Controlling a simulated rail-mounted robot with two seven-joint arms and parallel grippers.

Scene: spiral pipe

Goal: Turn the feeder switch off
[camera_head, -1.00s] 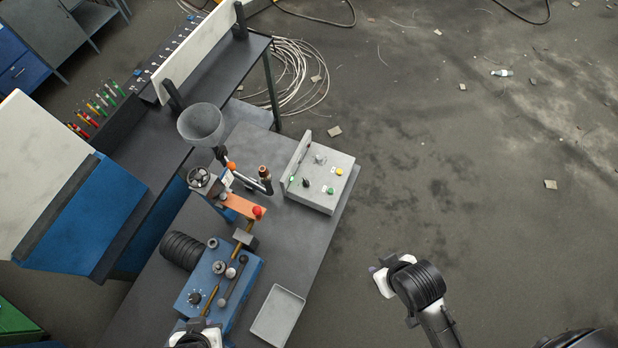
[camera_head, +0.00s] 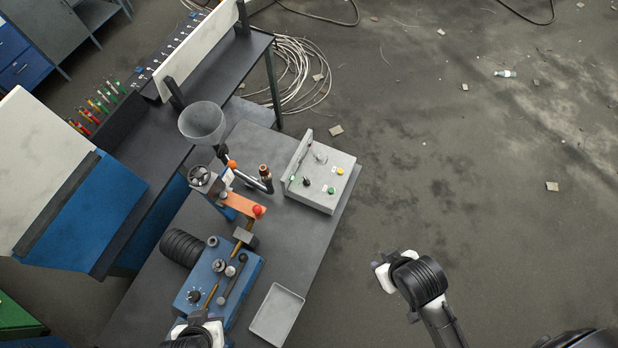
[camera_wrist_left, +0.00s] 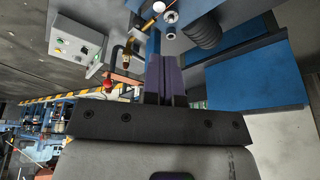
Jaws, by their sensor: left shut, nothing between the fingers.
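A grey control box (camera_head: 325,178) stands on the dark bench; it also shows in the left wrist view (camera_wrist_left: 76,45). Its face carries a black knob (camera_head: 306,182), a green button (camera_head: 331,190), a yellow button (camera_head: 339,171) and a small grey fitting near its far end. The labels are too small to read, so I cannot tell which is the feeder switch. My left gripper (camera_head: 196,328) is at the bottom edge, over the near end of the bench, apart from the control box. In the left wrist view its purple fingers (camera_wrist_left: 166,75) are together and empty.
A blue machine (camera_head: 222,285) with knobs and a black coil (camera_head: 183,250) stands between my left gripper and the grey funnel (camera_head: 202,122). A shallow grey tray (camera_head: 276,315) lies right of the machine. Open floor lies beyond the bench.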

